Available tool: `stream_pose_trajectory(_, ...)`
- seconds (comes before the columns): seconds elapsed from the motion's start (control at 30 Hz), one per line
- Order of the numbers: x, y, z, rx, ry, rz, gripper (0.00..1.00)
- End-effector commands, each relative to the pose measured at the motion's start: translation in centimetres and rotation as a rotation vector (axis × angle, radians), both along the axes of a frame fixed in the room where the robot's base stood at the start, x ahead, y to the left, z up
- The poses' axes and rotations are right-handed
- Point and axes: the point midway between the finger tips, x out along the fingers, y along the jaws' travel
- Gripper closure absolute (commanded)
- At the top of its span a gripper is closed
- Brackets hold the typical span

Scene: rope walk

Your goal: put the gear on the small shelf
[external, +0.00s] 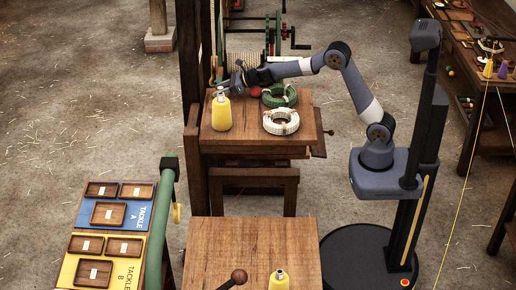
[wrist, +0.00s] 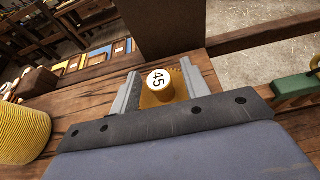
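A brass-coloured gear (wrist: 153,100) with a toothed edge and a white round face marked 45 sits between the fingers of my gripper (wrist: 160,92) in the wrist view. It fills the gap, and both fingers look to touch it. In the external view my gripper (external: 222,87) is over the back left part of the workbench (external: 250,138), close to the yellow bottle; the gear cannot be made out there. I cannot tell for sure which surface is the small shelf.
A white coil (external: 281,122) and a green coil (external: 279,96) lie to the right. A dark post (external: 190,70) rises at the left edge. A tackle board (external: 110,230) is front left.

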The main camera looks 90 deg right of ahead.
Motion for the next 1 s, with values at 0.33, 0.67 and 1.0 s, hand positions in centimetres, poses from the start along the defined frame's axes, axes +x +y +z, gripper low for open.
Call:
stream_pose_trajectory(0.33,-0.1,0.0,0.6,0.000,0.000,0.000,0.56)
stream_pose_trajectory(0.67,-4.8,-0.1,2.3,-0.001,-0.003,-0.002,0.56)
stream_pose_trajectory(1.0,-9.7,0.0,4.4,-0.001,-0.002,-0.001,0.56)
